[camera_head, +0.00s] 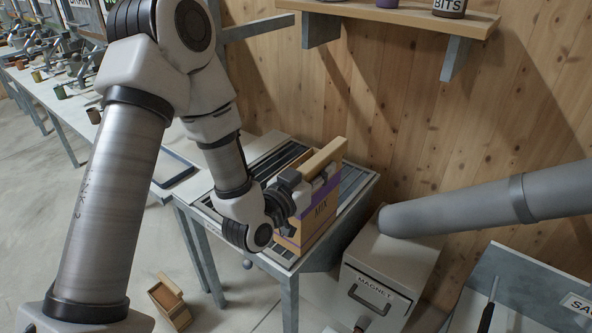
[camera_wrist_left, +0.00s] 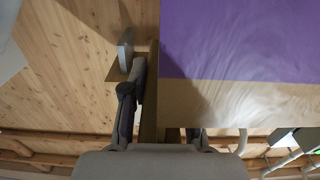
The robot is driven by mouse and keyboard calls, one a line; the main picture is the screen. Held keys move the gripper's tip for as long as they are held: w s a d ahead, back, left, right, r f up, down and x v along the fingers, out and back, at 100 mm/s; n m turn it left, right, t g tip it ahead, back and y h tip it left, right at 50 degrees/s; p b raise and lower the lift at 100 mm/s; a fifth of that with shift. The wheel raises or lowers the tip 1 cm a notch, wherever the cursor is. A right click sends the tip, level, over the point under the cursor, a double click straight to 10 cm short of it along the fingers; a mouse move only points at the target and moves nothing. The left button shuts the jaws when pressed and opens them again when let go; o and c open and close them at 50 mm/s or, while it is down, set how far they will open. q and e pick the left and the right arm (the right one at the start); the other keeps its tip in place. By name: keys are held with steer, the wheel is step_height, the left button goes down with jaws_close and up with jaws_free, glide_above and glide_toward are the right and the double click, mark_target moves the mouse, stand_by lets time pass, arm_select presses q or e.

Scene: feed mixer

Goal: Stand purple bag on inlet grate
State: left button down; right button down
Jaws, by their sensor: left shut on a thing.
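The purple bag (camera_head: 318,212), tan with purple bands and the label MIX, is upright over the slatted inlet grate (camera_head: 354,184). Its top is a tan folded strip (camera_head: 323,158). I cannot tell whether its base touches the slats. My left gripper (camera_head: 300,192) is shut on the bag's upper part, coming from the left. In the left wrist view, the bag's purple face (camera_wrist_left: 240,40) and tan band fill the right side, and a thin tan edge lies between the fingers (camera_wrist_left: 160,125). The gripper hides part of the bag. My right gripper is not in view.
A grey box (camera_head: 388,262) labelled MAGNET stands right of the grate table, with a thick grey tube (camera_head: 470,208) above it. A wooden wall and shelf (camera_head: 400,14) are behind. A small wooden box (camera_head: 169,300) is on the floor. A long bench runs at far left.

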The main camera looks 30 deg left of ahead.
arm_select(q)
steer(key=w+a+f+p, duration=0.3)
steer(key=w+a, duration=0.3)
steer(key=a, duration=0.3)
steer(key=shift+a+f, duration=0.3)
steer(key=shift+f, duration=0.35)
steer(key=shift+f, duration=0.2)
steer(key=c, duration=0.9)
jaws_free()
steer(key=shift+r, duration=0.15)
